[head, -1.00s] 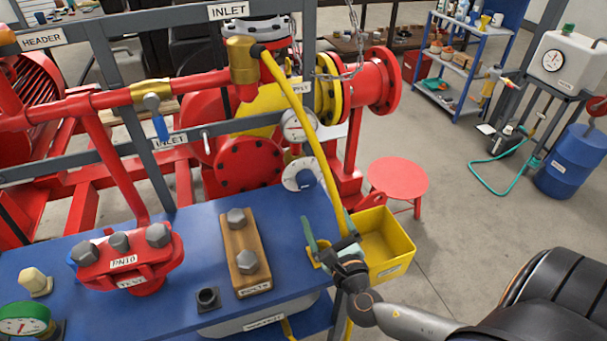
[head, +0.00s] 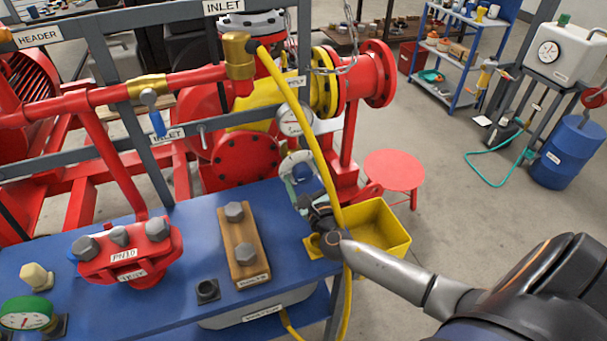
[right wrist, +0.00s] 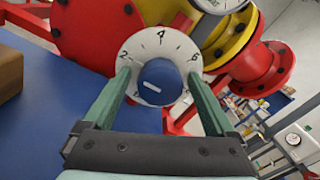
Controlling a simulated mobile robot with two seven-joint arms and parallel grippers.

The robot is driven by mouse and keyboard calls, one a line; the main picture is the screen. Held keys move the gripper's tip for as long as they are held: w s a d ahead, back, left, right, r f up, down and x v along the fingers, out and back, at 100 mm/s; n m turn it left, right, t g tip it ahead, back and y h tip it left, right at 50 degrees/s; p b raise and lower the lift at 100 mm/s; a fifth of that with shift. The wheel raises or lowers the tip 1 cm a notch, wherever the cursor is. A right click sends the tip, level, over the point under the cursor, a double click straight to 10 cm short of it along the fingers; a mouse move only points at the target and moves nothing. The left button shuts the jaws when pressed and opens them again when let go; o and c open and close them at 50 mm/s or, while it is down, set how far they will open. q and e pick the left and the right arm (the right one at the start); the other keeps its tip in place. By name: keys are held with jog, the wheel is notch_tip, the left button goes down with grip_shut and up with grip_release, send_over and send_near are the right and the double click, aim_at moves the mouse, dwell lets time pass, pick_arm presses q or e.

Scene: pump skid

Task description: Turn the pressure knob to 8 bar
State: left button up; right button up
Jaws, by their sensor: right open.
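The blue pressure knob (right wrist: 158,82) sits at the middle of a round white numbered dial (right wrist: 160,44) in the right wrist view. A short white mark shows on the knob's face; the 4 and 6 on the dial are readable. In the head view the knob (head: 303,173) is partly hidden behind my right gripper (head: 294,178). That gripper is open, its two green fingers (right wrist: 158,84) on either side of the knob, overlapping the dial's sides. I cannot tell whether they touch the knob. My left gripper is not in view.
A white gauge (head: 294,121) is above the dial. A yellow hose (head: 315,135) hangs close beside my right gripper. A yellow bin (head: 385,238) is at the blue bench's (head: 185,235) right end. A wooden block with bolts (head: 242,250) and a red flange (head: 128,250) stand on the bench.

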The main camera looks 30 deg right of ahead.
jog(key=c, duration=1.4)
jog(key=shift+o, duration=0.2)
